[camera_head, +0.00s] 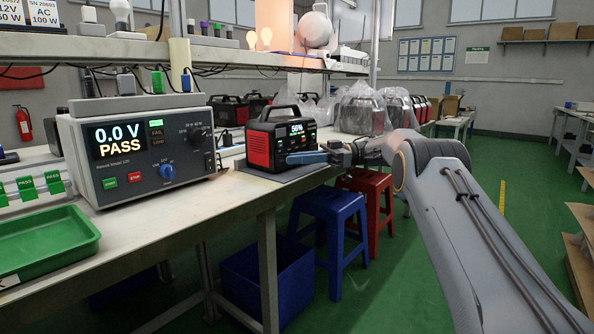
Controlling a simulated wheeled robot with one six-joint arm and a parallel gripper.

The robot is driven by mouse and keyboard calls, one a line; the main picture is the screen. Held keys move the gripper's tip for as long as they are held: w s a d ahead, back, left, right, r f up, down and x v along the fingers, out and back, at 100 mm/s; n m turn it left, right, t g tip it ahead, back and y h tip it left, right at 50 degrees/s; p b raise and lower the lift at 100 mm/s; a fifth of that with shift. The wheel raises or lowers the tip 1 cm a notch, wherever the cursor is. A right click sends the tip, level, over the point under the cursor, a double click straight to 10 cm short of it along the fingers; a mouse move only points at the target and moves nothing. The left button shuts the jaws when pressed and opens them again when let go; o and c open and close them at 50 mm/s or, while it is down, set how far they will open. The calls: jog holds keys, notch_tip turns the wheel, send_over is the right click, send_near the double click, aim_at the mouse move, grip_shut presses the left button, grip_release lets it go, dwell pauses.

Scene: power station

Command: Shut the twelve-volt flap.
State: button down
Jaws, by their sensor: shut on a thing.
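The power station (282,139) is a black and red box with a carry handle and a lit screen reading about 56%. It stands upright on a grey mat (262,176) on the bench. My gripper (293,158) reaches in from the right, with its blue fingers against the lower front of the power station. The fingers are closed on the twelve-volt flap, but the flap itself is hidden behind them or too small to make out. The sockets behind the fingers are also hidden.
A grey tester (140,147) showing 0.0 V PASS stands left of the power station. A green tray (45,243) lies at the front left. A shelf (200,55) overhangs the bench. Blue (331,217) and red (374,200) stools stand below my arm.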

jog(key=shift+g+b, duration=0.3)
jog(key=shift+b, duration=0.15)
jog(key=c, duration=1.8)
grip_release()
jog(key=shift+r, duration=0.1)
jog(key=shift+c, duration=0.2)
jog(key=t+p, duration=0.1)
jog(key=p, duration=0.1)
jog(key=shift+s+r+p, duration=0.15)
jog(key=shift+p, duration=0.15)
jog(key=m+t+p, duration=0.1)
jog(key=p, duration=0.1)
jog(key=m+t+p, duration=0.1)
jog(key=p, duration=0.2)
jog(key=shift+s+d+t+y+p, duration=0.1)
jog(key=shift+s+t+y+p, duration=0.2)
jog(key=shift+s, duration=0.1)
jog(key=p, duration=0.1)
jog(key=t+p, duration=0.1)
jog(key=shift+s+m+p, duration=0.25)
jog(key=shift+m+p, duration=0.15)
